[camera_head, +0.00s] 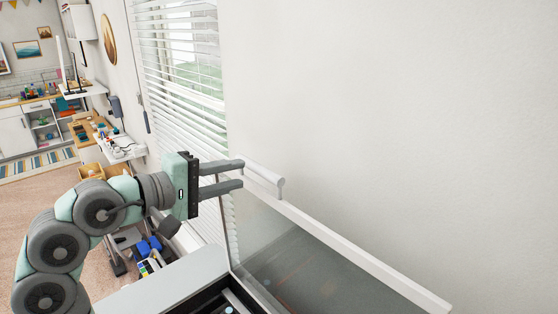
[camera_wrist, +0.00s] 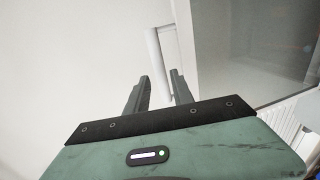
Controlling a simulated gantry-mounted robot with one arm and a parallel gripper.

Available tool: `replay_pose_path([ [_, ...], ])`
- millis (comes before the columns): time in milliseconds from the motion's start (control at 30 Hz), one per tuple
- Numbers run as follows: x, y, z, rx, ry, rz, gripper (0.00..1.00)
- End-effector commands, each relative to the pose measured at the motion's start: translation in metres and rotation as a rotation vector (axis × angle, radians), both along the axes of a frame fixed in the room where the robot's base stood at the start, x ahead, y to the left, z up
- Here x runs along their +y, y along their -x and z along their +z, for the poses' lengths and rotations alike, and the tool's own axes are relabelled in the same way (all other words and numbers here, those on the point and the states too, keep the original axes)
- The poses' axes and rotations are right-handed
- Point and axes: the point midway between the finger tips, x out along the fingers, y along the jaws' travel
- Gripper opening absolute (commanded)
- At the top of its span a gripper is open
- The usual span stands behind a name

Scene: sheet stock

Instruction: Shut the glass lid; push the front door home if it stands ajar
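The glass lid (camera_head: 310,262) stands raised and tilted, a grey see-through pane with a white edge rail (camera_head: 360,251). A pale grey bar handle (camera_head: 266,178) sits at the rail's far end. In the wrist view the pane (camera_wrist: 250,40) fills the upper right and the handle (camera_wrist: 154,50) shows left of it. My gripper (camera_head: 243,175) is at the handle's far end with its fingers apart. In the wrist view the gripper (camera_wrist: 160,75) has the handle's near end in line between its fingers; contact cannot be told. No front door is clearly visible.
The dark open top of the case (camera_head: 208,298) is at the bottom centre. A plain wall (camera_head: 400,100) stands right behind the lid, and window blinds (camera_head: 180,85) are behind my gripper. Shelves and a wooden worktop (camera_head: 95,130) are to the left, with open floor (camera_head: 25,215).

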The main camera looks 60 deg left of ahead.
Motion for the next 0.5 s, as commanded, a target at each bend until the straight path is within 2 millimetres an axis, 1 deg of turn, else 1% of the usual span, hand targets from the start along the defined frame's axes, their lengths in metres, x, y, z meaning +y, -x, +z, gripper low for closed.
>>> replay_pose_path([
  [300, 0.011, -0.058, -0.007, -0.001, 0.004, -0.005, 0.29],
  [500, 0.019, -0.086, -0.013, -0.002, 0.001, -0.002, 0.29],
])
